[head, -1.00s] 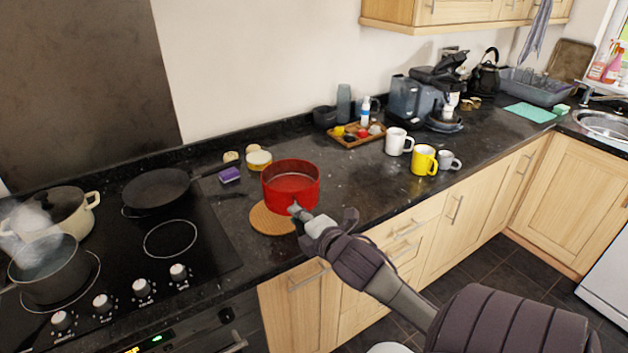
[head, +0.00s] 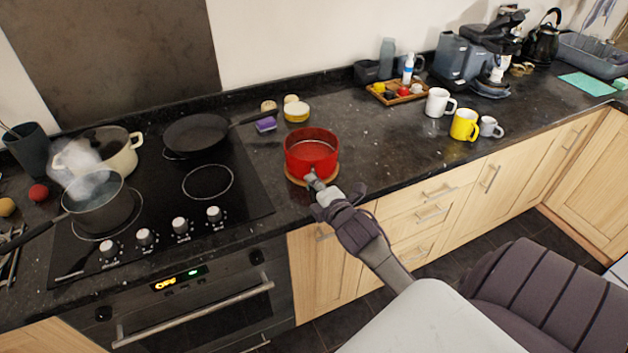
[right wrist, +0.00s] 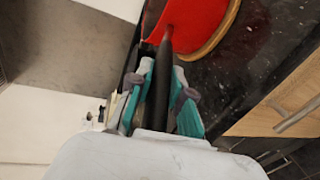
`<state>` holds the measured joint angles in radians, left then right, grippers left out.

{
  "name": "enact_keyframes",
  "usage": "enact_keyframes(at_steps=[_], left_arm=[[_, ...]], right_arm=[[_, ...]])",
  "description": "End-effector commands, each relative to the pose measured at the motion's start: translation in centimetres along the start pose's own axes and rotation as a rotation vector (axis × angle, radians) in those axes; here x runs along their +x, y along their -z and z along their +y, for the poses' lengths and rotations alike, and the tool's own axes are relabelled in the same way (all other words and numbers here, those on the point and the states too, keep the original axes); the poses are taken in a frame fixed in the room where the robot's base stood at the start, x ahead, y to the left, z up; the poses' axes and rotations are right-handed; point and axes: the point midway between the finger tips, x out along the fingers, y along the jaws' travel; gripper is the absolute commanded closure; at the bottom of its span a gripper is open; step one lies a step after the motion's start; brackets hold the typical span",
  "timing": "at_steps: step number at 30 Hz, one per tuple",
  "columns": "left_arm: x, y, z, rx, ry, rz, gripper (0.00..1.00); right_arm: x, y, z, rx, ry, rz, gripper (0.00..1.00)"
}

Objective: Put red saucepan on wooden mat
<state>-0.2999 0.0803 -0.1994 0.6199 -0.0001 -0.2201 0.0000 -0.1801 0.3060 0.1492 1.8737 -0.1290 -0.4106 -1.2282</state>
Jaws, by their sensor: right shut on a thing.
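The red saucepan (head: 311,150) is upright over the round wooden mat (head: 291,179) on the dark counter, just right of the hob. It covers most of the mat, whose rim shows at the pan's lower edge. I cannot tell whether the pan's base touches the mat. My right gripper (head: 322,191) is shut on the saucepan's handle, on the near side. In the right wrist view the dark handle (right wrist: 160,85) runs between the fingers to the red pan (right wrist: 190,25), with the mat's rim (right wrist: 215,38) beside it. My left gripper is not in view.
The black hob (head: 160,200) with a frying pan (head: 197,135), a cream pot (head: 115,150) and a steaming grey pan (head: 100,205) is to the left. A purple sponge (head: 265,125) lies behind the saucepan. A white mug (head: 438,102) and yellow mug (head: 464,125) stand to the right.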

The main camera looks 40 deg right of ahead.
Motion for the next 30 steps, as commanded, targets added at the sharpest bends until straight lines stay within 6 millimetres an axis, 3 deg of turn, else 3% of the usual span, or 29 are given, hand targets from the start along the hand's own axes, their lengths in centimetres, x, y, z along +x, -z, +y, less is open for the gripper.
enact_keyframes(at_steps=[1, 6, 7, 11, 22, 26, 30], left_arm=[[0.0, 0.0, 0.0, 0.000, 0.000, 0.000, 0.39], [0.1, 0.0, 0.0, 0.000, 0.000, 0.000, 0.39], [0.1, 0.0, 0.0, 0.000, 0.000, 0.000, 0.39], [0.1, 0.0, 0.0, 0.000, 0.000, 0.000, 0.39], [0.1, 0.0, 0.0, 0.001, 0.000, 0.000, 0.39], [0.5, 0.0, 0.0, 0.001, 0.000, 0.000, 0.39], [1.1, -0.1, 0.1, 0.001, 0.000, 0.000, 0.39]], right_arm=[[0.0, -0.1, 0.7, -0.006, -0.017, 0.000, 1.00], [0.1, 0.0, 0.4, -0.005, -0.016, 0.000, 1.00], [0.0, 0.0, -0.2, 0.001, 0.000, 0.000, 0.76], [0.0, 0.0, -0.2, 0.000, 0.001, 0.000, 0.56], [-0.3, 0.0, -0.1, -0.001, 0.001, 0.000, 0.56], [-2.2, 0.0, -0.3, -0.001, 0.002, 0.002, 0.56], [-5.2, 0.0, -0.4, -0.002, 0.003, 0.001, 0.56]])
